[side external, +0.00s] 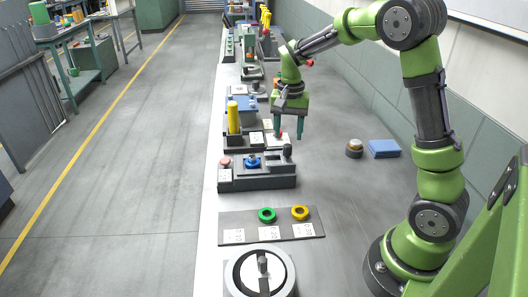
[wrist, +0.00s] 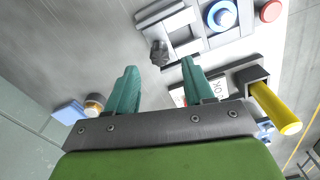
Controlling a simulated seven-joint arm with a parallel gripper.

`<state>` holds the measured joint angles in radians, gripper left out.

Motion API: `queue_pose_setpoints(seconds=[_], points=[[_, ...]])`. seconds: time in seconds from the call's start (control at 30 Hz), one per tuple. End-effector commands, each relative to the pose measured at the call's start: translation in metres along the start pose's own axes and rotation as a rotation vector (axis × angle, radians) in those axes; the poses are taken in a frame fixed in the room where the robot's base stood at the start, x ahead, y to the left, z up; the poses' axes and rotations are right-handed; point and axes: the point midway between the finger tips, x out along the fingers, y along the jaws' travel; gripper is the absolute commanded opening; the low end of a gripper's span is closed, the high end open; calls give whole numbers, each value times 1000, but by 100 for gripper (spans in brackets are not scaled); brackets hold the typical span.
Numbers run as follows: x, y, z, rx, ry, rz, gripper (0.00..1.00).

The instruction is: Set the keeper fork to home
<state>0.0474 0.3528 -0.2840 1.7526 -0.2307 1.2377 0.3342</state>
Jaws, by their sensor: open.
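A grey fixture (side external: 262,181) lies on the bench below and in front of my gripper (side external: 288,136). It carries a blue round knob (side external: 253,162), a red button (side external: 225,162) and a dark upright knob (side external: 287,152) at its right end. In the wrist view the dark knob (wrist: 158,54) shows just beyond the gap of my gripper (wrist: 160,66), with the blue knob (wrist: 221,15) to its right. I cannot tell for certain which part is the keeper fork; the dark knob may belong to it. My green fingers are apart and nothing shows between them.
A yellow cylinder (side external: 233,117) stands behind the fixture; it also shows in the wrist view (wrist: 275,108). A plate with a green ring (side external: 267,215) and a yellow ring (side external: 300,213) lies in front. A blue box (side external: 384,149) and a small round part (side external: 354,148) lie right, with clear bench between.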

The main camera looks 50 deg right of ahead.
Motion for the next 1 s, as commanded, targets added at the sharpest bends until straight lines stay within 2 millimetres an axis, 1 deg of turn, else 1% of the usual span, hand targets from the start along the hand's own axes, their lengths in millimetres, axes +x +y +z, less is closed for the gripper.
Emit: queue_pose_setpoints(seconds=[0.03,0.1,0.2,0.3,0.43,0.7,0.77,1.0], points=[[12,1,0,0,-3,4,52],[25,1,0,1,-4,4,52],[39,1,0,1,-3,2,52],[49,0,0,1,-2,2,52],[56,0,0,1,-1,0,52],[57,0,0,0,0,-1,52],[57,0,0,0,0,-1,45],[56,0,0,0,0,-1,8]])
